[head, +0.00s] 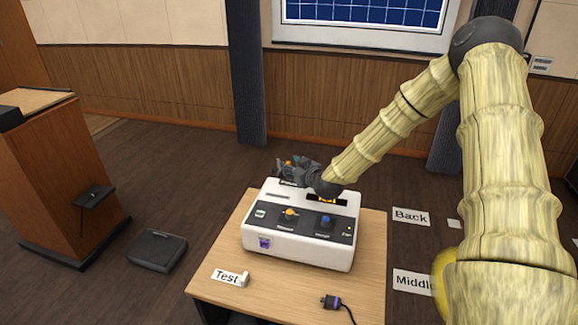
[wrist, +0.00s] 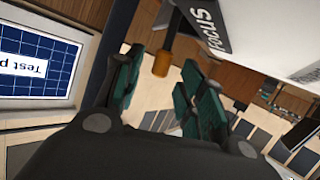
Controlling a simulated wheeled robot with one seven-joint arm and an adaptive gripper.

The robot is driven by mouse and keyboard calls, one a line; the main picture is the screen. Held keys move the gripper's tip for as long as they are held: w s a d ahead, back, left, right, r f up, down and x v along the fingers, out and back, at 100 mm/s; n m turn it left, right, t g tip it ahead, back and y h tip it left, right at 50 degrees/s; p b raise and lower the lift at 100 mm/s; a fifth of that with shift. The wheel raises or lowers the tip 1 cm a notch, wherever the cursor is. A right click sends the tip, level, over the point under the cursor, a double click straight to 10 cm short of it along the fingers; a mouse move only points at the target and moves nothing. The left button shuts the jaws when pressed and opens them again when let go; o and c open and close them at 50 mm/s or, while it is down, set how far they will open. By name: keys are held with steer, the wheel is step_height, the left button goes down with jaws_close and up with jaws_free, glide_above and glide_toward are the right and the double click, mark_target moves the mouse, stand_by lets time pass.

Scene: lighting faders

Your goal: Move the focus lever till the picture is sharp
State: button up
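The white projector (head: 297,251) stands on a wooden table, with a dark panel on top. In the wrist view, its side (wrist: 255,22) carries a "Focus" label (wrist: 203,27). The focus lever, with an orange tip (wrist: 162,63), sticks out beside that label. My gripper (wrist: 160,82) is open, its green-padded fingers on either side of the orange tip; contact is not clear. In the head view my gripper (head: 289,171) is at the projector's far side. The projected picture (wrist: 38,70) shows a blue grid and a partly cut-off "Test p" label, readable upside down; its exact sharpness is hard to judge.
An orange knob (head: 290,212) and a blue knob (head: 325,221) sit on the panel. A wooden lectern (head: 62,180) and black case (head: 157,250) stand left.

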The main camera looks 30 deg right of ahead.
steer(key=v, duration=0.8)
steer(key=shift+s, duration=0.15)
stand_by(1.1)
